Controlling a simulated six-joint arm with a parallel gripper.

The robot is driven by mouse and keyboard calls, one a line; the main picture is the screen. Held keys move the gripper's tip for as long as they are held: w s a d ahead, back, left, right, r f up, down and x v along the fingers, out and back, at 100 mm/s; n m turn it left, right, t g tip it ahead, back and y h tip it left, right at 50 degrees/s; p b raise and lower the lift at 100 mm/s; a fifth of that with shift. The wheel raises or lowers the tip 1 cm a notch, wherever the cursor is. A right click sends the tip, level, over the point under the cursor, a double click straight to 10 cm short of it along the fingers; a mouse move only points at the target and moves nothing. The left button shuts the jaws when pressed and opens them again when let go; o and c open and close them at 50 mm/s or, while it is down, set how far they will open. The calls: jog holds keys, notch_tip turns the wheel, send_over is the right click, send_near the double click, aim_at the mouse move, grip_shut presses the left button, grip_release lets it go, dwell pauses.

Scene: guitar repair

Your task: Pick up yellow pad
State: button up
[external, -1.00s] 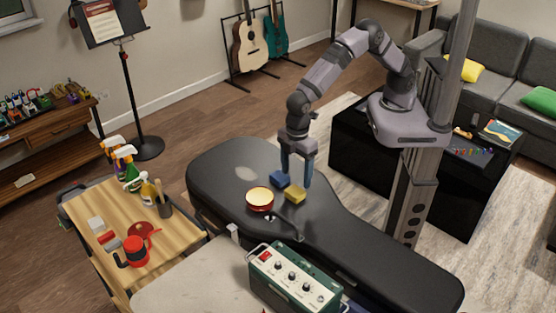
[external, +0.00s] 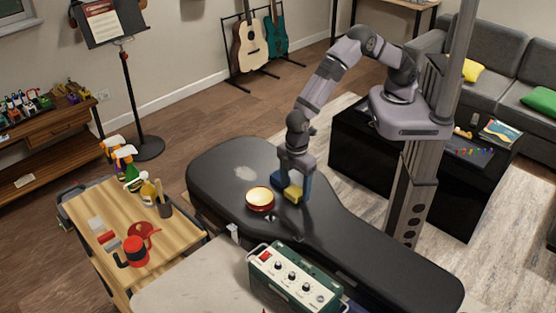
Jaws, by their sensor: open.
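The yellow pad (external: 293,193) lies on the black guitar case (external: 340,240), right of a round red tin with a cream top (external: 260,199). My gripper (external: 293,192) is low over the case, pointing down, with its blue fingers around the yellow pad. The jaws are open. Whether a finger touches the pad cannot be told from here. A blue pad (external: 276,183) lies just behind and left of the yellow pad, partly hidden by my gripper.
A green amplifier box (external: 292,280) stands in front of the case. The case's right part is clear.

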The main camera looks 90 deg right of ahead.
aim_at(295, 190)
jog(key=c, duration=1.1)
jog(key=shift+r, duration=0.15)
notch_tip(295, 190, up, 10)
jog(key=b, duration=0.3)
jog(key=shift+o, duration=0.3)
